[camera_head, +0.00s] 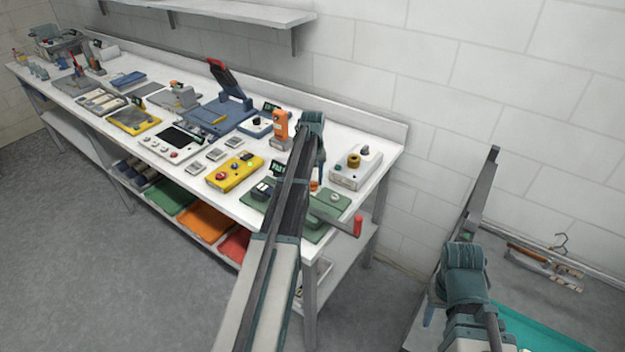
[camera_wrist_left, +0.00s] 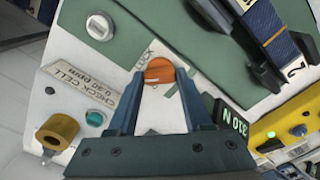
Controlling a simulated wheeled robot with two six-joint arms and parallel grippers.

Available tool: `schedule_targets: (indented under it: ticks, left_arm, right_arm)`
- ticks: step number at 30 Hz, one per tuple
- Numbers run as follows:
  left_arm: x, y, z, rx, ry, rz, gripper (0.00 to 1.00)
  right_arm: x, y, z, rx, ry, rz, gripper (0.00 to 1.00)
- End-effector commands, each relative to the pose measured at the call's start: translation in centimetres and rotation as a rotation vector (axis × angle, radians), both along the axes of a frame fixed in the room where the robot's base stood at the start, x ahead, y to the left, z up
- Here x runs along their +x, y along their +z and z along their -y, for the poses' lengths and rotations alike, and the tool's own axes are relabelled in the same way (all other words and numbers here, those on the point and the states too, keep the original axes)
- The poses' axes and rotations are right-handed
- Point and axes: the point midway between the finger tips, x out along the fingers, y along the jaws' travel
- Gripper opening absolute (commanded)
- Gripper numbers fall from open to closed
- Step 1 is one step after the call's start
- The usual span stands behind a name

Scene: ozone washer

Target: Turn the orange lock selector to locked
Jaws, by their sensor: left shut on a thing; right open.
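In the head view my left gripper (camera_head: 318,170) reaches down over the green panel (camera_head: 315,232) at the table's right end. The selector there is mostly hidden by my arm, and its setting cannot be read. My right gripper (camera_head: 430,315) is at the lower right, away from the table; its fingers are mostly hidden.
A white unit with a yellow knob (camera_head: 354,160), an orange upright tool (camera_head: 281,128) and a yellow box (camera_head: 235,172) stand close by. A red-tipped handle (camera_head: 358,226) juts past the table's front edge.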

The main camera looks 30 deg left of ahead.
Motion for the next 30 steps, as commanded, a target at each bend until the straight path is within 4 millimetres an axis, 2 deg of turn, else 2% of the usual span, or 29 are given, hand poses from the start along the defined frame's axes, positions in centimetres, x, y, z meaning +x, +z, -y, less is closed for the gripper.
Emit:
schedule_targets:
  ticks: [18, 30]
  left_arm:
    - [-0.01, -0.01, 0.01, 0.0, -0.547, 0.0, 0.0]
    - [-0.01, 0.0, 0.0, 0.0, -0.741, 0.0, 0.0]
  right_arm:
    - [0.0, -0.01, 0.0, 0.0, 0.0, 0.0, 0.5]
    - [0.0, 0.0, 0.0, 0.0, 0.0, 0.0, 0.5]
